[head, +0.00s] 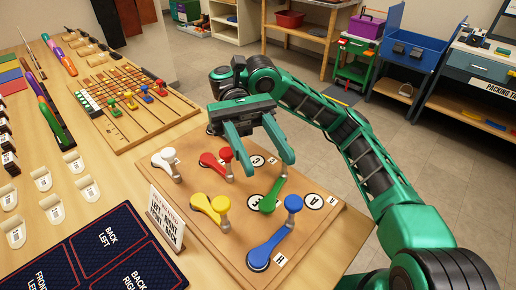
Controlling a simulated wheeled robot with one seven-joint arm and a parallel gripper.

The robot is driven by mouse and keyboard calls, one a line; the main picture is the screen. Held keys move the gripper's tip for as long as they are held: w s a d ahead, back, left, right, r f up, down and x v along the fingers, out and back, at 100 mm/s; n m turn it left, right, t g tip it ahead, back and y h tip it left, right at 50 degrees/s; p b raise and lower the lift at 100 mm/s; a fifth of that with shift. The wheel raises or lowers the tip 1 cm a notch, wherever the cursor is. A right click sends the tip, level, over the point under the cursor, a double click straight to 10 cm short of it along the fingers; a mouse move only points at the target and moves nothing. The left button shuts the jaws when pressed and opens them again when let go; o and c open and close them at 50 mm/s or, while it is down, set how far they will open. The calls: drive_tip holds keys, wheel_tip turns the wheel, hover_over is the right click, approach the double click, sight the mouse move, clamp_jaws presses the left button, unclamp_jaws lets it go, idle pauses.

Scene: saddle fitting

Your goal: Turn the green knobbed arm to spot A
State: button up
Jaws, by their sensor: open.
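The green knobbed arm (269,202) lies on the wooden board, between the yellow and blue arms. Its upright post rises at its far end, and its knob is largely hidden by my gripper. My gripper (270,168) is open above the board, one finger on each side of the green arm's post area. From this angle I cannot tell how high the fingertips are or whether they touch anything. Spot A, a white circle (314,202), is to the right of the green arm, with a small A label beside it near the board's right edge.
On the same board (190,219) are a red arm (212,163), a white arm (161,161), a yellow arm (203,206) and a blue arm (266,247), each with an upright knob. A lettered sign (166,219) stands at the board's left edge. A slotted board (137,110) lies behind.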

drive_tip(key=shift+s+a+r, duration=0.45)
drive_tip(key=shift+s+a, duration=0.05)
drive_tip(key=shift+a, duration=0.05)
